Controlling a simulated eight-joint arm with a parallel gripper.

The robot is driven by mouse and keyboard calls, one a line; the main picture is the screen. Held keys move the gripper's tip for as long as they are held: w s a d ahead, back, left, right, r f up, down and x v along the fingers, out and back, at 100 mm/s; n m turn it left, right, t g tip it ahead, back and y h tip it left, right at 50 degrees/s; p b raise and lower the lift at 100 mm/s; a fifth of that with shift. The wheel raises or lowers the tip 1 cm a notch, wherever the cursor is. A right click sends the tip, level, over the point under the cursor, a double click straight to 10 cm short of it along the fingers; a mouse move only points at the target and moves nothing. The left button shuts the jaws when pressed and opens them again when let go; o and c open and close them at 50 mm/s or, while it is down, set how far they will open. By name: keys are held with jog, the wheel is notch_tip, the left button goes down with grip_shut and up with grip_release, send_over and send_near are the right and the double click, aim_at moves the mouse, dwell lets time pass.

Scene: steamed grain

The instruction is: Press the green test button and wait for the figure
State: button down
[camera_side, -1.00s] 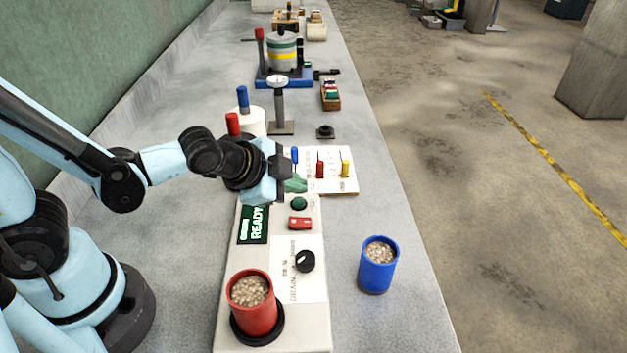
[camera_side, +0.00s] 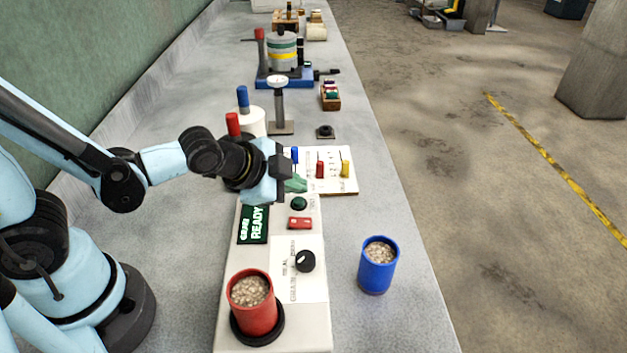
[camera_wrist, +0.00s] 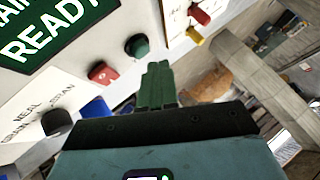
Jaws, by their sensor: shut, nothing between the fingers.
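The tester is a white box (camera_side: 232,285) with a green screen (camera_side: 253,224) that reads READY under a smaller word. The green test button (camera_side: 299,204) sits near its far end, and it also shows in the wrist view (camera_wrist: 137,46). A red switch (camera_side: 300,223) and a black knob (camera_side: 305,261) lie nearer. A red cup of grain (camera_side: 252,303) stands in the black ring at the near end. My gripper (camera_side: 296,184) is shut and empty, with green fingers above and just beyond the button, apart from it; the fingers show in the wrist view (camera_wrist: 158,85).
A blue cup of grain (camera_side: 378,265) stands right of the tester. A white board (camera_side: 340,184) with blue, red and yellow pegs lies just beyond. A gauge stand (camera_side: 280,110) and a blue-based press (camera_side: 284,80) are farther back. The bench's right edge is close.

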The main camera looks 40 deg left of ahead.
aim_at(294, 204)
jog(key=shift+f, duration=0.2)
jog(key=shift+f, duration=0.25)
jog(key=shift+f, duration=0.4)
dwell(0.7)
jog(key=shift+r, duration=0.85)
jog(key=shift+r, duration=2.5)
jog(key=shift+a, duration=0.1)
